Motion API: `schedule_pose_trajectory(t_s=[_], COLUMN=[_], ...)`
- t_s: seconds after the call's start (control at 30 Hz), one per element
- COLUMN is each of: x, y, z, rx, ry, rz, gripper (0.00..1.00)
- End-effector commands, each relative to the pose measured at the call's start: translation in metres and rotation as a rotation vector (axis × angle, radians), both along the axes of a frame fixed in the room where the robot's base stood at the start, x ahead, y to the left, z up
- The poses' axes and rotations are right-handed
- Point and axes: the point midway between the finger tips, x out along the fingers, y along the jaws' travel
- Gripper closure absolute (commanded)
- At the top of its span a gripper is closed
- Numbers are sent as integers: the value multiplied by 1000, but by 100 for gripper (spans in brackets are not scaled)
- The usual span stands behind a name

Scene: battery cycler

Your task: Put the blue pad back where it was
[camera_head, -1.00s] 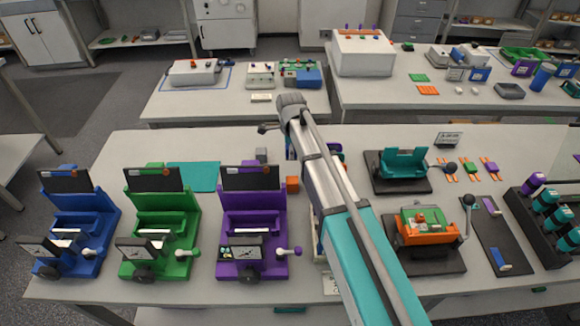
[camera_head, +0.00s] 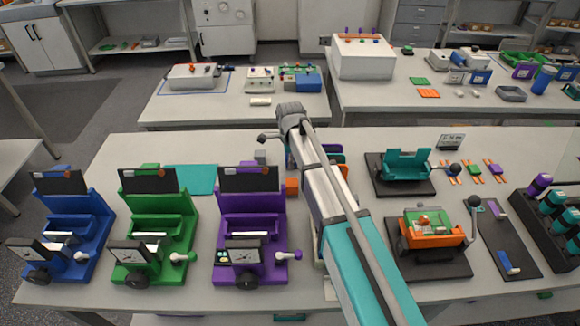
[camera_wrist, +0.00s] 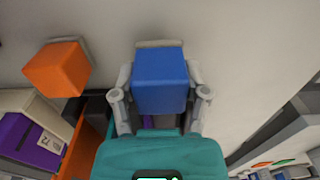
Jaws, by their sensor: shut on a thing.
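My gripper (camera_wrist: 160,100) is shut on a blue block-shaped piece (camera_wrist: 160,80) in the wrist view, with a finger along each side. I take this piece to be the blue pad. Behind its top edge a pale, flat grey piece (camera_wrist: 160,43) shows; I cannot tell whether they touch. In the head view my arm hides the gripper and the held piece. Another small blue piece (camera_head: 508,262) lies on a dark board (camera_head: 508,235) at the right, with a purple piece (camera_head: 496,208) on the same board.
An orange cube (camera_wrist: 57,68) stands left of the held piece; in the head view it is beside the purple machine (camera_head: 250,230). A grey cube (camera_head: 260,157) stands behind it. Coloured bins partly show beside my arm. A teal mat (camera_head: 190,179) lies at the table's back left.

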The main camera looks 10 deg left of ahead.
Motion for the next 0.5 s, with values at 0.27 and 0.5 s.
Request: schedule_pose_trajectory(t_s=[0.27,0.5], x=[0,0], y=[0,1], z=[-21,-20], rx=[0,0], ry=[0,0], rz=[0,1], gripper=[79,79])
